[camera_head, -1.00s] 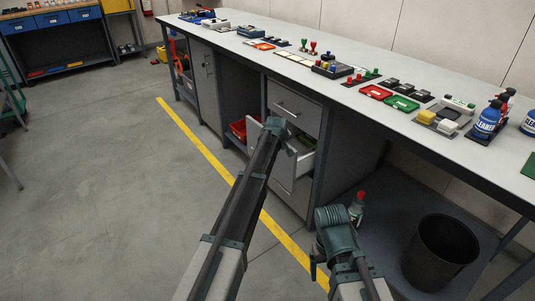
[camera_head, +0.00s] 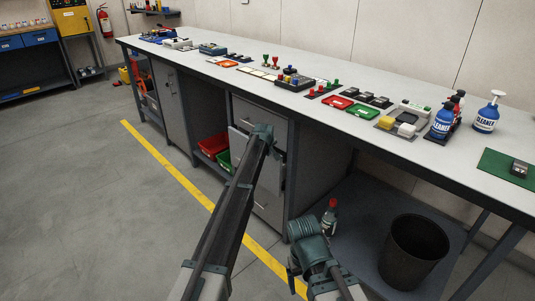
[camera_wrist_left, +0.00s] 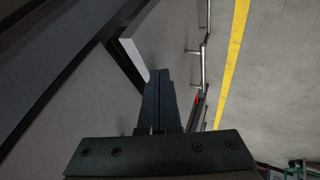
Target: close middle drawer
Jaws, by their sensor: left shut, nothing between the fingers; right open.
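The grey drawer unit under the workbench has a top drawer (camera_head: 257,114) that is shut, with a bar handle. The middle drawer (camera_head: 239,143) stands a little out from the unit, its front partly hidden behind my left arm. My left gripper (camera_head: 263,134) is at this drawer, its fingertips hidden in the head view. In the left wrist view its fingers (camera_wrist_left: 160,78) are shut and empty, close against a grey panel (camera_wrist_left: 172,35); whether they touch it I cannot tell. My right gripper (camera_head: 306,248) is open, low in front of the bench, its fingers barely visible.
A lower drawer (camera_head: 267,205) is below. Red (camera_head: 212,146) and green (camera_head: 225,160) bins sit left of the unit. A red-capped bottle (camera_head: 330,216) and a black bin (camera_head: 413,251) stand on the lower shelf at right. Floor in front is clear.

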